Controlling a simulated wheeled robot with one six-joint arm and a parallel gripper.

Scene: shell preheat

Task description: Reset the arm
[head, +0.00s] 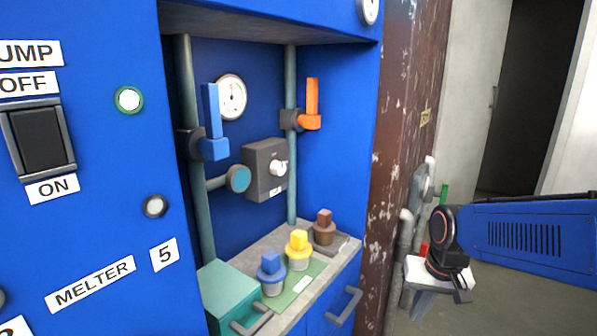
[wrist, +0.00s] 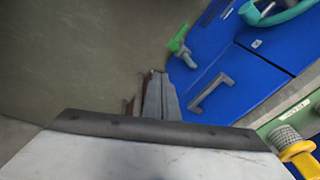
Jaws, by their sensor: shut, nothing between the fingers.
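My gripper (head: 462,296) hangs at the right in the head view, at the end of my bent arm, apart from the blue machine (head: 85,190). Its fingers also show in the wrist view (wrist: 157,76), pressed together with nothing between them. They stand over open floor beside the blue cabinet front. No object is in contact with the fingers in either view.
A ledge (head: 335,262) in the machine's recess carries a blue-topped plug (head: 271,268), a yellow-topped plug (head: 299,245) and a brown plug (head: 323,226). A blue lever (head: 212,120) and an orange lever (head: 312,100) stand upright above. Pipes (head: 393,265) run behind my gripper.

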